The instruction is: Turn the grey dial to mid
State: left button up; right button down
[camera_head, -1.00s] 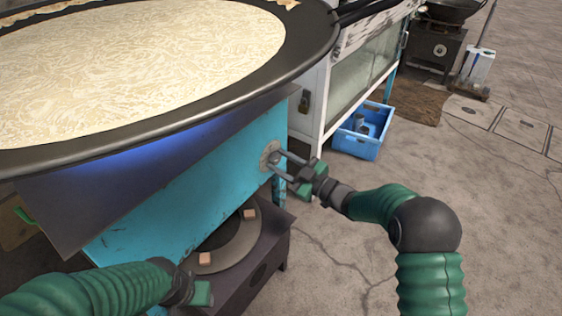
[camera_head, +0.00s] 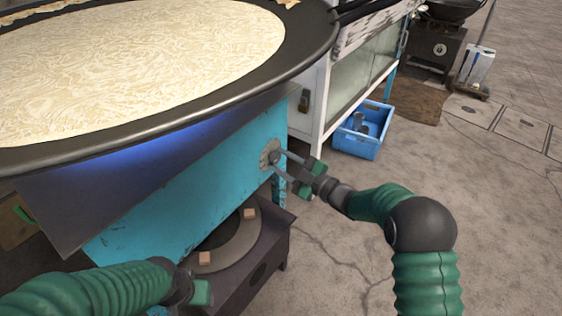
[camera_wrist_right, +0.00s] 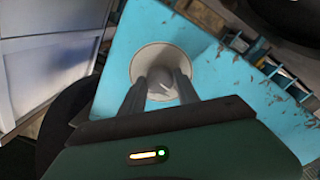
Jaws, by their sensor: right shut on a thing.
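The grey dial (camera_head: 277,158) sits on a pale round plate on the turquoise stove front. A large pan of pale, noodle-like food (camera_head: 140,65) is above a blue flame glow. My left gripper (camera_head: 200,291) is low at the left; its fingers are not clear.
A dark burner (camera_head: 235,250) with small blocks stands below the turquoise panel. A white glass-sided cabinet (camera_head: 350,80) and a blue crate (camera_head: 365,145) are behind to the right.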

jog(key=c, duration=0.9)
grip_release()
jog(key=shift+s, duration=0.1)
jog(key=shift+s+d+p, duration=0.15)
jog(key=shift+d+p, duration=0.15)
jog(key=shift+d, duration=0.05)
jog(key=p+v, duration=0.6)
jog(key=v, duration=1)
